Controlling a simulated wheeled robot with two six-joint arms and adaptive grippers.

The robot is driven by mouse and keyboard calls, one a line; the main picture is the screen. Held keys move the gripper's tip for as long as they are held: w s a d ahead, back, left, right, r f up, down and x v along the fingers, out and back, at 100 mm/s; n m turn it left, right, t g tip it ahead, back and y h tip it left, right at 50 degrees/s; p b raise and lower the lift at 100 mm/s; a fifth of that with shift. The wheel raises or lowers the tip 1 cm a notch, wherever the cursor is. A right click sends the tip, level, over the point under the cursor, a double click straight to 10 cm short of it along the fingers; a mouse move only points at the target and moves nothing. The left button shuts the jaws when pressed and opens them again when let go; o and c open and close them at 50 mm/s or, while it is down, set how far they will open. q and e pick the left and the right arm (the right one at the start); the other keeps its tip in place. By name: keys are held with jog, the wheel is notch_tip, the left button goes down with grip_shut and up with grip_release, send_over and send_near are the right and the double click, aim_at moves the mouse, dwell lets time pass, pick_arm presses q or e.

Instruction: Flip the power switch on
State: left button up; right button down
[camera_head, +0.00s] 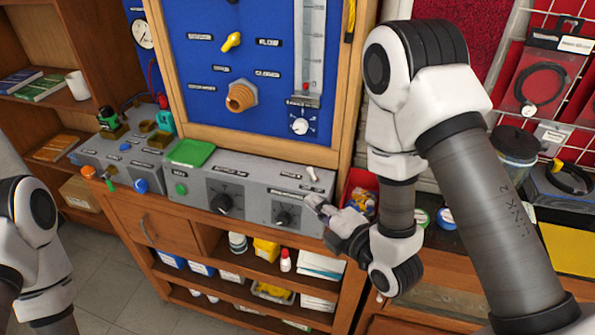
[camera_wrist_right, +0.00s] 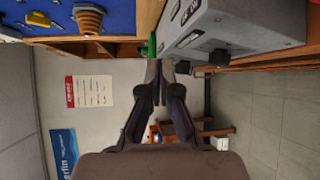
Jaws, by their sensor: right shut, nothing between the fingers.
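A small white toggle switch (camera_head: 312,174) stands on the top face of the grey control console (camera_head: 256,177), near its right end. It is the likeliest power switch; its label is too small to read. My right gripper (camera_head: 314,203) is shut and empty, just below the toggle at the console's front right corner. Whether it touches the console I cannot tell. My left gripper is out of view; only part of my left arm shows.
Black knobs (camera_head: 222,202) and a green button (camera_head: 181,189) sit on the console front. A green tray (camera_head: 190,153) lies on top. A red bin (camera_head: 360,184) stands close to the right. The blue gauge board (camera_head: 245,60) rises behind. Open shelves hold bottles and boxes below.

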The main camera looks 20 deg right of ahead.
aim_at(307, 187)
jog(key=p+x, duration=0.3)
jog(key=x, duration=0.7)
jog(key=shift+p, duration=0.35)
jog(key=d+p, duration=0.1)
jog(key=d, duration=0.2)
jog(key=shift+d+r+p, duration=0.2)
jog(key=shift+d+p, duration=0.15)
jog(key=shift+p, duration=0.05)
jog(key=shift+d, duration=0.3)
jog(key=shift+f, duration=0.1)
